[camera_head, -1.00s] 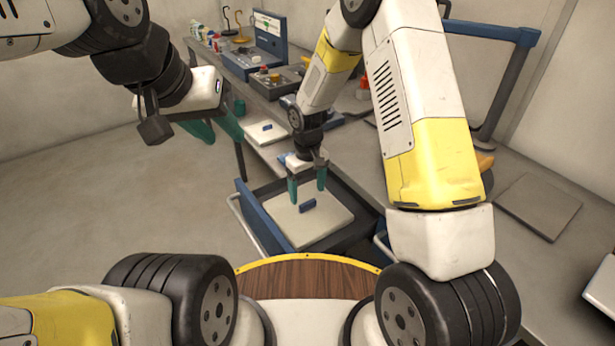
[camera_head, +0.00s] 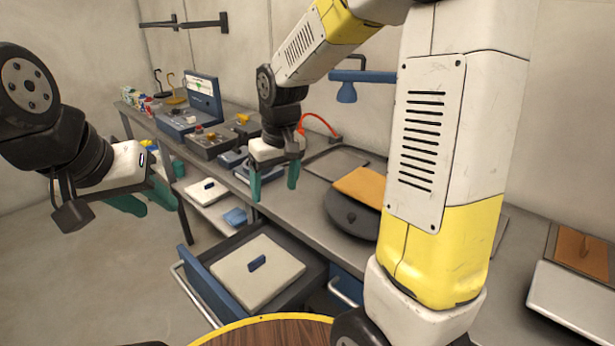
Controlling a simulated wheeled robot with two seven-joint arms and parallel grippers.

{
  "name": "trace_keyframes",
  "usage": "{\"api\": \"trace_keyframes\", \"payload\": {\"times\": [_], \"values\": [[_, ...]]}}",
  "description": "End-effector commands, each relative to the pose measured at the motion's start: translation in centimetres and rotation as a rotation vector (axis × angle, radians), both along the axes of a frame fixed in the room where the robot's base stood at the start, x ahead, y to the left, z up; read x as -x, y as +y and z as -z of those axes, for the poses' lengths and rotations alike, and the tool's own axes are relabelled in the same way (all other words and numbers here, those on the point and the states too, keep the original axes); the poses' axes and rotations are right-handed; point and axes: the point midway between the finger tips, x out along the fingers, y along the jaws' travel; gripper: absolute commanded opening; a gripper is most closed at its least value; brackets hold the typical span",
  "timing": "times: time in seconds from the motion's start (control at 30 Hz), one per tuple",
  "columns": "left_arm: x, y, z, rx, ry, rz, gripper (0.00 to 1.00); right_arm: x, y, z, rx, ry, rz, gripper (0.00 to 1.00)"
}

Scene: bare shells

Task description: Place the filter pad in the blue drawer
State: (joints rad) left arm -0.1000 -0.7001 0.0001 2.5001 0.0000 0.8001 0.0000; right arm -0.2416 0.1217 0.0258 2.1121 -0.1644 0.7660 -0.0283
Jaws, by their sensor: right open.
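A white square pad with a small blue grip (camera_head: 256,278) lies flat inside the open blue drawer (camera_head: 205,290), below the bench. I take it to be the filter pad. My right gripper (camera_head: 273,182) is open and empty, above the drawer and apart from the pad, in front of the bench edge. My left gripper (camera_head: 157,208) is at the left over open floor, its teal fingers apart and nothing between them.
The grey bench (camera_head: 285,206) carries dark instrument boxes (camera_head: 210,142), an open blue case (camera_head: 190,110), a round dark device with an orange pad (camera_head: 362,186) and a tray (camera_head: 335,162). An orange panel with a grip (camera_head: 570,262) is at right. Floor at left is clear.

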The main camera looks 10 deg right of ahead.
Motion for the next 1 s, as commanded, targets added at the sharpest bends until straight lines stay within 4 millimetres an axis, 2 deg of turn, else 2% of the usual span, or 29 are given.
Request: {"api": "trace_keyframes", "payload": {"times": [0.03, 0.2, 0.4, 0.53, 0.7, 1.0], "values": [[0.0, 0.0, 0.0, 0.000, 0.000, 0.000, 0.37, 1.2, -1.1, -1.9, -0.018, -0.033, 0.031, 0.75], [0.0, 0.0, 0.0, 0.000, 0.000, 0.000, 0.37, 5.7, -4.0, -6.2, -0.081, -0.122, 0.130, 0.75], [0.0, 0.0, 0.0, 0.000, 0.000, 0.000, 0.37, 11.3, -6.4, -9.2, -0.155, -0.226, 0.234, 0.75], [0.0, 0.0, 0.0, 0.000, 0.000, 0.000, 0.37, 14.2, -7.2, -9.9, -0.193, -0.277, 0.283, 0.75], [0.0, 0.0, 0.0, 0.000, 0.000, 0.000, 0.37, 16.1, -7.6, -10.2, -0.221, -0.314, 0.316, 0.75], [0.0, 0.0, 0.0, 0.000, 0.000, 0.000, 0.37, 16.4, -7.7, -10.2, -0.226, -0.319, 0.322, 0.75]]}}
